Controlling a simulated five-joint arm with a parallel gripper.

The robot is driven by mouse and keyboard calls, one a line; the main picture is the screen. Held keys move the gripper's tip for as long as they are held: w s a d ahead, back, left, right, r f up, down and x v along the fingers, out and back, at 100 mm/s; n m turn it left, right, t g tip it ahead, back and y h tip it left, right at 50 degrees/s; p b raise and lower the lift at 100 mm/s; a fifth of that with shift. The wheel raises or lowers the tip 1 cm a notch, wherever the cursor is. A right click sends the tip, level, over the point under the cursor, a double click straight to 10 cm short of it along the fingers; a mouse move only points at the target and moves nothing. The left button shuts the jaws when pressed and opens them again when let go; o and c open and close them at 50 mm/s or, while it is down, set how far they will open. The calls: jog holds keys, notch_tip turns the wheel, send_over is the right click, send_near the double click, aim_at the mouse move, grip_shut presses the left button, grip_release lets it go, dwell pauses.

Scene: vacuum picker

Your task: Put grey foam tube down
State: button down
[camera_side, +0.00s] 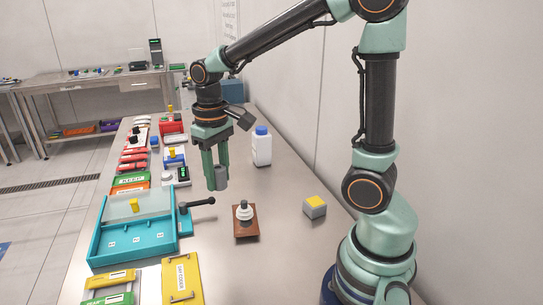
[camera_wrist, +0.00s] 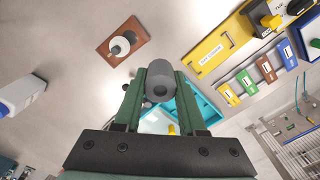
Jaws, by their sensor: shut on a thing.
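The grey foam tube (camera_side: 221,178) is held upright between the green fingers of my gripper (camera_side: 215,172), above the steel table. In the wrist view the tube (camera_wrist: 159,80) shows end-on between the fingertips of my gripper (camera_wrist: 158,85), which are shut on it. In the side view it hangs behind a brown plate (camera_side: 247,236) that carries a white stepped piece with a dark top (camera_side: 244,211). In the wrist view the brown plate (camera_wrist: 112,48) lies up and left of the tube. How high the tube is above the table is hard to tell.
A teal tray (camera_side: 105,255) with a clear lid (camera_side: 138,206) and a black handle (camera_side: 198,203) stand to the left. A white bottle with a blue cap (camera_side: 262,148) stands behind right. A grey block with a yellow top (camera_side: 315,207) is at the right. Bare table surrounds the brown plate.

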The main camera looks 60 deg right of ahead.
jog(key=shift+s+a+f+n, duration=0.15)
jog(key=shift+s+a+n, duration=0.45)
jog(key=shift+a, duration=0.2)
jog(key=shift+w, duration=0.1)
jog(key=w+d+r, duration=0.3)
jog(key=w+d, duration=0.3)
jog(key=w, duration=0.4)
send_over(208, 195)
jog(key=f, duration=0.1)
notch_tip(208, 195, down, 20)
jog(key=shift+r, duration=0.15)
jog(key=shift+c, duration=2.4)
grip_release()
